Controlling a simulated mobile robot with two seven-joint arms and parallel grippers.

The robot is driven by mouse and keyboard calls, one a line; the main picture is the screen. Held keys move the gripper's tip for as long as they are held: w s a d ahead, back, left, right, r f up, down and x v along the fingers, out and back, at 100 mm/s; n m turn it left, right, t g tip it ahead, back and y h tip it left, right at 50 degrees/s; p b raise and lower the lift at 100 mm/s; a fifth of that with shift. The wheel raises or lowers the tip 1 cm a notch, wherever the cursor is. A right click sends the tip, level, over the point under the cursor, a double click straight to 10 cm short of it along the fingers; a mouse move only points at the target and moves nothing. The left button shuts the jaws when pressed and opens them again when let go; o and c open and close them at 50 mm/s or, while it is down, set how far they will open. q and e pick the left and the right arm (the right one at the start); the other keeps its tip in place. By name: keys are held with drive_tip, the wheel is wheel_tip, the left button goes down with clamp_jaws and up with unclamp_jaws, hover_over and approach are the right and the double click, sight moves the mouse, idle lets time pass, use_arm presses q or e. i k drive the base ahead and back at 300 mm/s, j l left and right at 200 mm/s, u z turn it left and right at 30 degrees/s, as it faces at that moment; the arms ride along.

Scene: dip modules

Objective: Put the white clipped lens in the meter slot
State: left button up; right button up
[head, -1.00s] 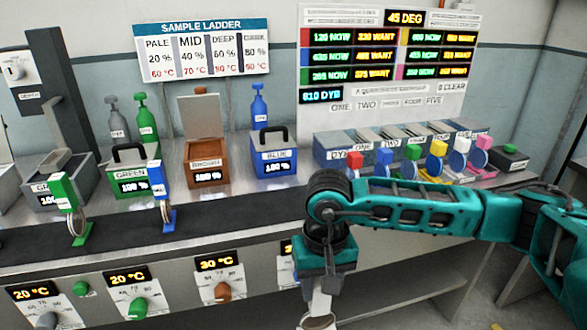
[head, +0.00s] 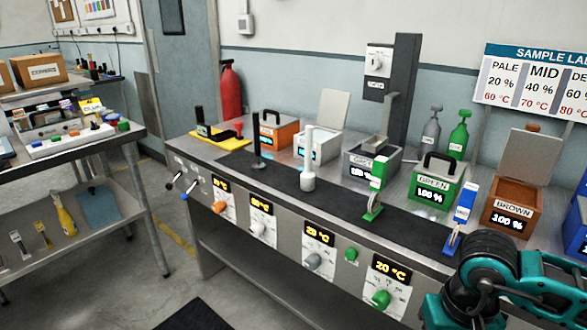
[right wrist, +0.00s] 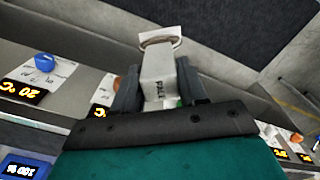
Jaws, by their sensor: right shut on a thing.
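In the right wrist view my right gripper (right wrist: 158,78) is shut on the white clip (right wrist: 158,66). The clip has a label that seems to read PALE, and a round lens (right wrist: 160,40) sits at its far end. In the head view my right arm (head: 490,285) shows at the lower right; its fingertips and the lens are outside that view. No meter slot can be made out for certain. A black device (head: 203,118) stands on a yellow mat at the bench's far left end. My left gripper is not in view.
Dye tanks line the bench: orange (head: 278,135), white (head: 325,148), grey (head: 365,168), green (head: 430,190) and brown (head: 508,212). Green (head: 374,195) and blue (head: 460,220) clips stand on the dark strip (head: 330,195). A side table (head: 75,145) is at left, with floor between.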

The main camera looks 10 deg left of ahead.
sight(225, 138)
drive_tip(key=i+j+u, duration=0.15)
drive_tip(key=j+u, duration=0.15)
drive_tip(key=i+j+u, duration=0.15)
drive_tip(key=j+u, duration=0.2)
drive_tip(key=i+j+u, duration=0.3)
drive_tip(key=i+j, duration=0.9)
drive_tip(key=j+u, duration=0.05)
drive_tip(key=j, duration=0.05)
